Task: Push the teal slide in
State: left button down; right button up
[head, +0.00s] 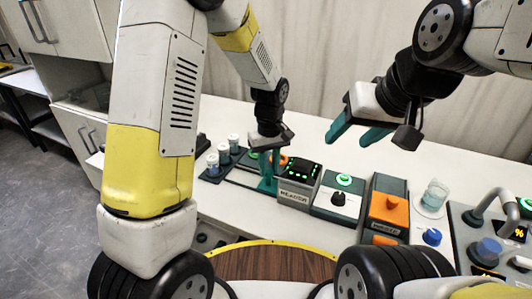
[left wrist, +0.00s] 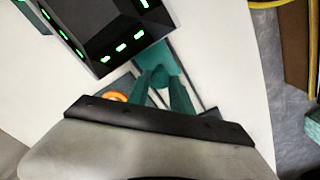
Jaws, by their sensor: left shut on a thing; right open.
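My left gripper (head: 268,182) is low at the left side of the black box marked READER (head: 298,185), with green lights on its top. In the left wrist view its teal fingers (left wrist: 162,92) are shut on a teal piece, the teal slide (left wrist: 158,62), beside the reader's lit face (left wrist: 110,35). Slide and fingers are nearly the same colour, so their border is hard to see. How far the slide sits in the reader is hidden. My right gripper (head: 350,132) is open and empty, raised above the back of the table.
An orange ring (head: 284,160) is close behind my left gripper. White-capped jars (head: 223,150) stand to the left. A green box with a black knob (head: 338,198), an orange-topped box (head: 388,210) and a beaker (head: 434,195) stand to the right. The table behind them is clear.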

pick_arm(q)
jog(key=c, duration=1.1)
grip_release()
jog(key=shift+d, duration=0.3)
jog(key=shift+c, duration=0.2)
jog(key=shift+r, duration=0.1)
notch_tip(320, 180, up, 7)
jog(key=shift+r, duration=0.35)
jog(key=shift+s+a+r, duration=0.1)
jog(key=shift+r, duration=0.1)
jog(key=s+a+r+m+t+h, duration=0.1)
jog(key=s+a+r+m+t, duration=0.1)
jog(key=s+a+r, duration=0.4)
jog(key=s+a+r+m+t+h, duration=0.1)
jog(key=s+a+r+m+t, duration=0.2)
jog(key=s+a+r, duration=0.4)
jog(key=s+r+t, duration=0.1)
jog(key=s, duration=0.3)
jog(key=shift+s+r, duration=0.35)
jog(key=shift+r, duration=0.05)
